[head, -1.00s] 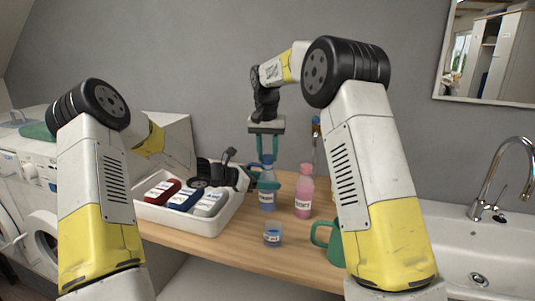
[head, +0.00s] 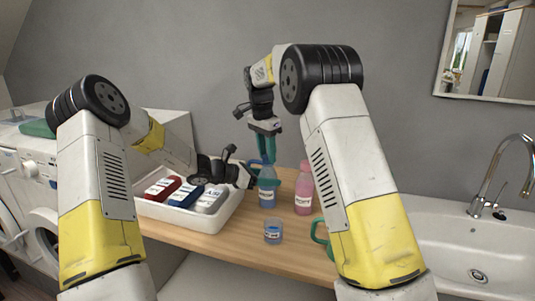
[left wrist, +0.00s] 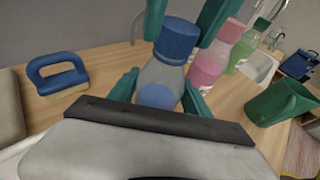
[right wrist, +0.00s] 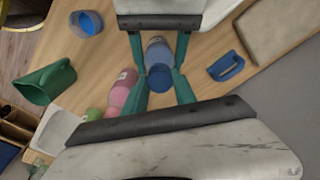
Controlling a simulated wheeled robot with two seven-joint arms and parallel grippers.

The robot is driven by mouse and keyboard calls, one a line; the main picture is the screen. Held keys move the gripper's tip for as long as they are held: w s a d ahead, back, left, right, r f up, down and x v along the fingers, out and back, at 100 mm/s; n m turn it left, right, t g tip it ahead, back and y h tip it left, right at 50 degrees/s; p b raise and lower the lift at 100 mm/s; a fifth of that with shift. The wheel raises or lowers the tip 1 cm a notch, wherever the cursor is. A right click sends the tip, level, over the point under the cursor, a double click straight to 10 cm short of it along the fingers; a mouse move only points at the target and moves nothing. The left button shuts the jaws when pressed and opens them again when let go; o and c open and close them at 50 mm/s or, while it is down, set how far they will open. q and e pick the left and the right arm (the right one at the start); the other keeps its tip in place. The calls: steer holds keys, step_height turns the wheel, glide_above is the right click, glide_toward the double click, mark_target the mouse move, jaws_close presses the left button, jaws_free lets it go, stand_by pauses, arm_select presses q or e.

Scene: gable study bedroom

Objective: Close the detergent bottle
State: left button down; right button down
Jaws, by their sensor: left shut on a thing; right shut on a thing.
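The detergent bottle (head: 267,199) is blue and clear with a white label and stands upright on the wooden worktop. Its blue ribbed cap (left wrist: 178,40) sits on the neck; it also shows in the right wrist view (right wrist: 158,78). My left gripper (head: 267,182) is shut around the bottle's body from the left, fingers on either side in the left wrist view (left wrist: 160,88). My right gripper (head: 267,157) comes from above and is shut on the cap, with its green fingertips on both sides of it (right wrist: 159,82). Whether the cap is fully tight cannot be seen.
A pink bottle (head: 303,190) stands close on the right. A small cup with blue liquid (head: 272,233) is in front, and a green jug (left wrist: 277,104) is right of it. A white tray (head: 190,222) with boxes is left. A blue-handled brush (left wrist: 60,75) lies behind.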

steer(key=m, duration=0.7)
steer(key=shift+w+m+g, duration=0.2)
steer(key=shift+m+g, duration=0.1)
steer(key=shift+g, duration=0.1)
steer(key=m, duration=0.4)
steer(key=shift+m+g, duration=0.3)
steer(key=m, duration=0.4)
steer(key=shift+w+m, duration=0.1)
steer(key=shift+m, duration=0.2)
steer(key=m, duration=0.4)
steer(key=shift+d+f+g, duration=0.1)
steer(key=shift+g, duration=0.2)
steer(key=m, duration=0.3)
steer(key=shift+d+f+y, duration=0.2)
steer(key=shift+f+y, duration=0.1)
steer(key=shift+f, duration=0.05)
steer(key=shift+a+r+m, duration=0.15)
steer(key=shift+r+m, duration=0.15)
steer(key=shift+m, duration=0.5)
steer(key=c, duration=1)
jaws_free()
